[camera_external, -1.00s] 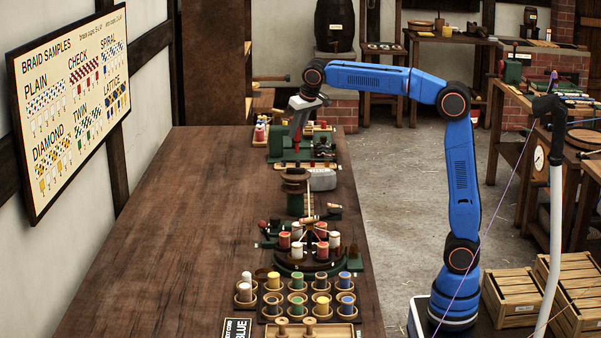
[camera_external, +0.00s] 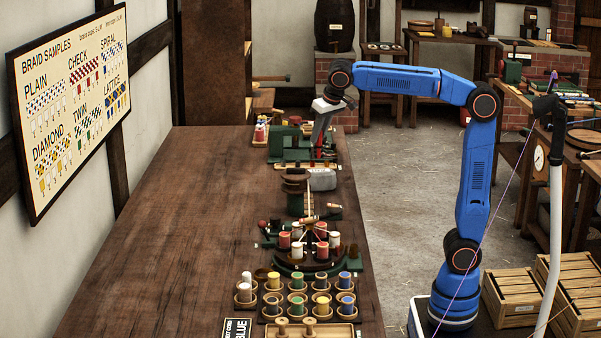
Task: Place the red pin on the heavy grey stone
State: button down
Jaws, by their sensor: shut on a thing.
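My gripper (camera_external: 318,156) hangs at the far end of the long bench, pointing down and tilted, just behind the heavy grey stone. The heavy grey stone (camera_external: 322,181) is a small light-grey block on the bench's right side, below my gripper in the picture. I cannot tell whether the fingertips touch anything beneath.
Green machinery (camera_external: 285,141) stands close to my gripper on its left. A dark spindle stand (camera_external: 295,190) is just left of the stone. A round carousel of bobbins (camera_external: 309,250) and several cups of bobbins (camera_external: 297,290) fill the near right. The bench's left half (camera_external: 170,240) is bare.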

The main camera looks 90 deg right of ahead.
aim_at(319, 145)
jog(key=shift+f, duration=2.25)
jog(key=shift+f, duration=0.15)
jog(key=c, duration=1.6)
grip_release()
jog(key=v, duration=1.2)
jog(key=s+a+f+n+y, duration=0.1)
jog(key=s+a+f+n, duration=0.1)
jog(key=s+f, duration=0.7)
jog(key=s+a+f+n+t+y, duration=0.1)
jog(key=s+a+f+n, duration=0.2)
jog(key=s+f, duration=0.7)
jog(key=s+a+f+n+y, duration=0.1)
jog(key=s+a+f+n, duration=0.2)
jog(key=s+f, duration=0.6)
jog(key=shift+s+a+f+n+t, duration=0.15)
jog(key=shift+s+f+n, duration=0.1)
jog(key=shift+f, duration=0.65)
jog(key=shift+s+d+f+n+t, duration=0.15)
jog(key=shift+f+n, duration=0.1)
jog(key=shift+f, duration=0.65)
jog(key=shift+a, duration=0.1)
